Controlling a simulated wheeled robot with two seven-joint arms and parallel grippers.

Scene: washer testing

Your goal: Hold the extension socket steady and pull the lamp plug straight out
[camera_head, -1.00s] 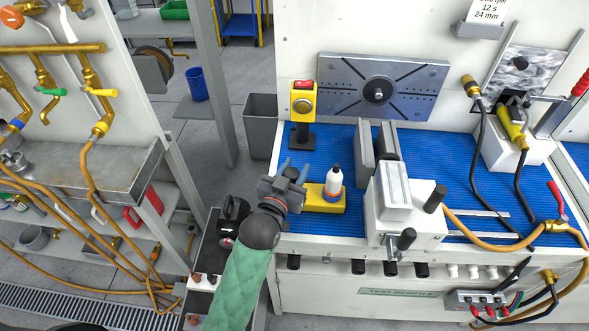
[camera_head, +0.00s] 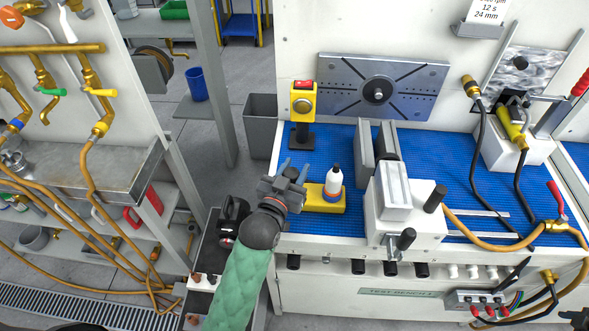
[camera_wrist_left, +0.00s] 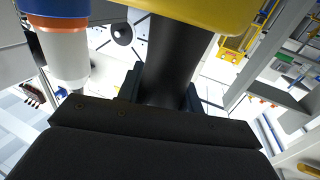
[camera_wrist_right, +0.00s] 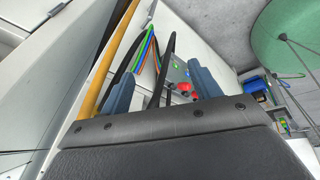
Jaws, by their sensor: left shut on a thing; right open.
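My left gripper (camera_head: 288,173) is at the left front edge of the blue mat, beside a yellow block (camera_head: 325,202). In the left wrist view it is shut on a black cylindrical grip (camera_wrist_left: 175,60) that meets a yellow body (camera_wrist_left: 200,12). My right gripper (camera_wrist_right: 160,92) is open, with a thin black cable or rod (camera_wrist_right: 165,70) showing between its fingers. Beyond them are red knobs (camera_wrist_right: 185,88) and coloured wires. In the head view a grey connection box (camera_head: 478,300) is low on the bench front. I cannot tell which parts are the extension socket and lamp plug.
A white bottle (camera_head: 334,180) stands by the yellow block. A white vise (camera_head: 400,205) stands on the blue mat (camera_head: 450,150). A yellow button post (camera_head: 302,102) is behind. Black cables and an orange hose (camera_head: 490,233) run along the right side. Brass pipes fill the left.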

